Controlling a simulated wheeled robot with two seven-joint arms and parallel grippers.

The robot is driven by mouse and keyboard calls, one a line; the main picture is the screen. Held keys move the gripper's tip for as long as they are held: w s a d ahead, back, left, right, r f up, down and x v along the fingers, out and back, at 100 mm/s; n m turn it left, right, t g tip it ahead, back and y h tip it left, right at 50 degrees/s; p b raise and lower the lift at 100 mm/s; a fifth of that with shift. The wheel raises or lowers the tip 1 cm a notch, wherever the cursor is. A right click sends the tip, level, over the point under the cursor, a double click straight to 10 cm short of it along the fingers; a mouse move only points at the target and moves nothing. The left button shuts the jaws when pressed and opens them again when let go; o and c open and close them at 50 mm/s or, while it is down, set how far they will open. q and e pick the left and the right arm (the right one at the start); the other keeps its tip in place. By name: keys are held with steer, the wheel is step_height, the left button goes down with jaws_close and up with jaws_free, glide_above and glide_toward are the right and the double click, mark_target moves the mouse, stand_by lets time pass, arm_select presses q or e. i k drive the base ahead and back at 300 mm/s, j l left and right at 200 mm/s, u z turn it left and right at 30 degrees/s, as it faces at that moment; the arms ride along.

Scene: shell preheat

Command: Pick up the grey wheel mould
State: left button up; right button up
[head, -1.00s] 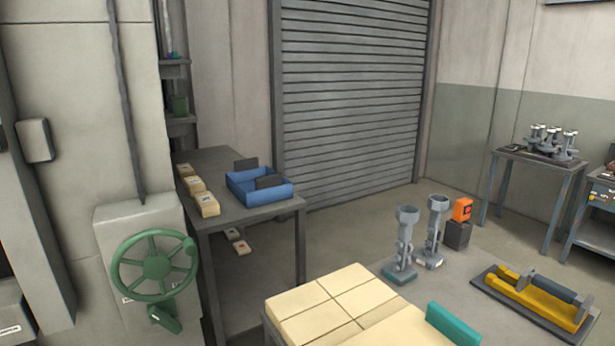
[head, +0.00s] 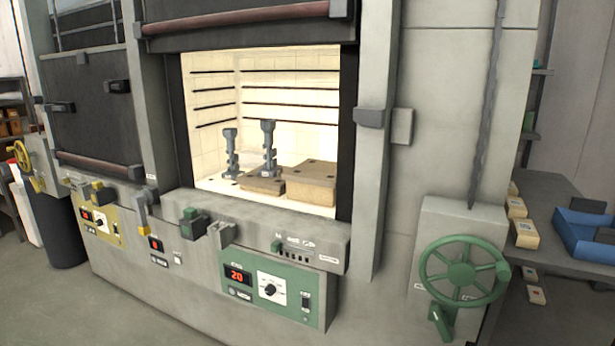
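Two upright grey moulds with cup-shaped tops stand inside the open, lit furnace chamber (head: 290,130). The left mould (head: 231,155) stands near the left side of the chamber floor. The other mould (head: 269,148) stands to its right, at a low tan block (head: 262,185); whether it is on or behind it is hard to tell. I cannot tell whether either is the grey wheel mould, as their shapes are too small to read. Neither of my grippers shows in the head view.
A larger tan block (head: 312,183) sits at the chamber's right. The furnace sill (head: 270,228) and green control panel (head: 275,285), reading 20, lie in front. A green handwheel (head: 462,272) juts out at right. A table with a blue tray (head: 583,240) stands further right.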

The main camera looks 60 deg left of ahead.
mark_target(229, 133)
steer(key=u, duration=2.2)
